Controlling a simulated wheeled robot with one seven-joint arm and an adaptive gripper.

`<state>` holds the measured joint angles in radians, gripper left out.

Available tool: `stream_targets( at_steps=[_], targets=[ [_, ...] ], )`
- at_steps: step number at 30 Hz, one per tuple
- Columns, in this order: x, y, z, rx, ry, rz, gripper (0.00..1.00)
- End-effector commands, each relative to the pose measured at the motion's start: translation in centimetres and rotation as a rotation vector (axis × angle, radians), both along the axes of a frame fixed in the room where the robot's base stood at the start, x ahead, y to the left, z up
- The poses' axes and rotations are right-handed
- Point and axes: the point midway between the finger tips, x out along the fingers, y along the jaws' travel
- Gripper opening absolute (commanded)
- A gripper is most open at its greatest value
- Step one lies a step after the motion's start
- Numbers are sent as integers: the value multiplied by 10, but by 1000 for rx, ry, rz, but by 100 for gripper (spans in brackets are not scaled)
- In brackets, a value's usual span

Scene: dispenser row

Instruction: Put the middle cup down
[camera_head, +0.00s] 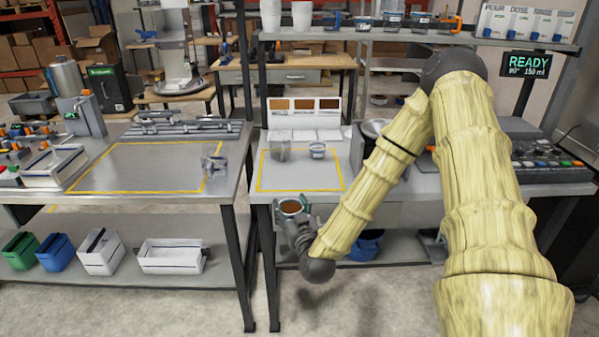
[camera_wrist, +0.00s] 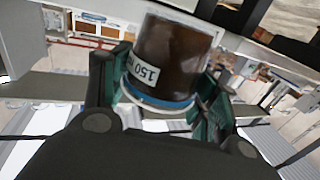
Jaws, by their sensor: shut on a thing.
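My gripper (camera_head: 295,216) is shut on a cup of brown contents (camera_head: 291,206), held just in front of the right table's front edge. In the wrist view the dark fingers of my gripper (camera_wrist: 160,88) press on both sides of the cup (camera_wrist: 172,55), which has a blue-and-white band and a "150" label. The head view looks down into its open top. A clear container (camera_head: 279,151) and a smaller cup with a blue band (camera_head: 317,150) stand on the right table, inside a yellow outline (camera_head: 300,190). Which one is the middle cup I cannot tell.
A picture board (camera_head: 303,108) stands behind the yellow outline. The left table has a larger, mostly bare yellow-outlined area (camera_head: 140,167), with a clear object (camera_head: 213,166) at its right edge. Bins (camera_head: 100,251) sit on the lower shelf. A display (camera_head: 526,65) reads READY.

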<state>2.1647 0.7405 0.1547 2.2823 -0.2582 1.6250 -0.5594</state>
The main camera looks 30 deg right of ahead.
Motion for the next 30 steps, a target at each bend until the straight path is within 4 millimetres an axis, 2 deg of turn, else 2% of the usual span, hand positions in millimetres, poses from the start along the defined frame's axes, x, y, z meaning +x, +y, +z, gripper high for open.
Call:
stream_targets(
  at_steps=[8, 18, 24, 30],
  targets=[
    [1, -55, 32, -1, -5, -97, 27],
    [-11, -118, 66, 0, -2, -219, 27],
    [-19, -141, 77, 1, 0, -265, 27],
    [-15, -147, 80, 0, 2, -278, 27]
  ],
)
